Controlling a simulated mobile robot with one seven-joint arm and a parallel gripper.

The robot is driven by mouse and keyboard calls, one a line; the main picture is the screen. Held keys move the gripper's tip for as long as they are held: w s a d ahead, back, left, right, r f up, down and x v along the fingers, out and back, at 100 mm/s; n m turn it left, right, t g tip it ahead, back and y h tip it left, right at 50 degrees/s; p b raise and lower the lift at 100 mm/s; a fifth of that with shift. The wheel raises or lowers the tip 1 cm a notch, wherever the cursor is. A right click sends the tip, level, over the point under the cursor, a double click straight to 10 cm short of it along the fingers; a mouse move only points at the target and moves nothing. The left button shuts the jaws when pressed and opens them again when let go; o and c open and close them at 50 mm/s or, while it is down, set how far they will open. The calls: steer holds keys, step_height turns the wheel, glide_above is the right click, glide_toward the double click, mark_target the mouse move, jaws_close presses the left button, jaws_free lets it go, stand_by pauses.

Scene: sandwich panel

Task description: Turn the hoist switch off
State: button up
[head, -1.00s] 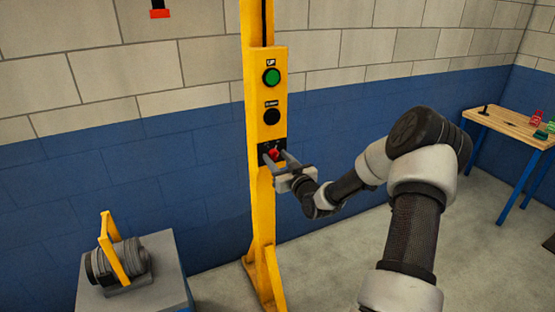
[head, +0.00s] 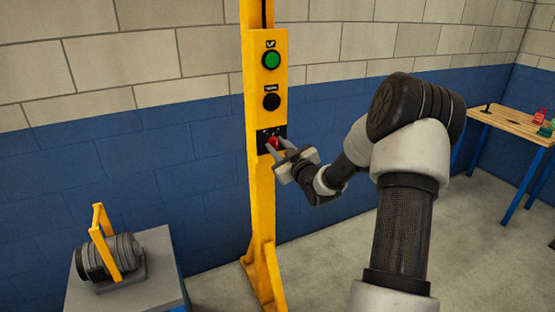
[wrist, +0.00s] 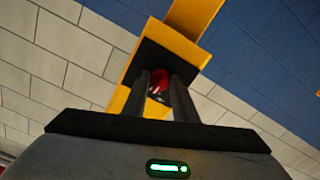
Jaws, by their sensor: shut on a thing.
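The hoist switch is a red knob (head: 272,143) on a black plate (head: 264,133) low on the yellow control post (head: 262,190). In the wrist view the red knob (wrist: 158,82) sits between the two fingers, against the black plate (wrist: 150,58). My gripper (head: 276,149) is at the switch from the lower right, its fingers on either side of the knob and shut on it. The fingers hide part of the knob, and its exact angle and the plate's markings are too small to read.
Above the switch are a black button (head: 271,102) and a green button (head: 271,60). A motor-like unit with a yellow handle (head: 108,255) stands on a grey stand (head: 150,290) at lower left. A wooden workbench (head: 508,121) stands at right. The floor between is clear.

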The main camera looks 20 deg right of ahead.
steer(key=n+b, duration=0.7)
steer(key=b, duration=0.5)
steer(key=shift+n, duration=0.4)
steer(key=o, duration=1)
steer(key=shift+o, duration=0.2)
steer(key=s+p, duration=0.1)
steer(key=s, duration=1.6)
steer(key=shift+s+d, duration=0.25)
steer(key=shift+d, duration=0.1)
steer(key=shift+w+r, duration=0.1)
steer(key=shift+r, duration=0.05)
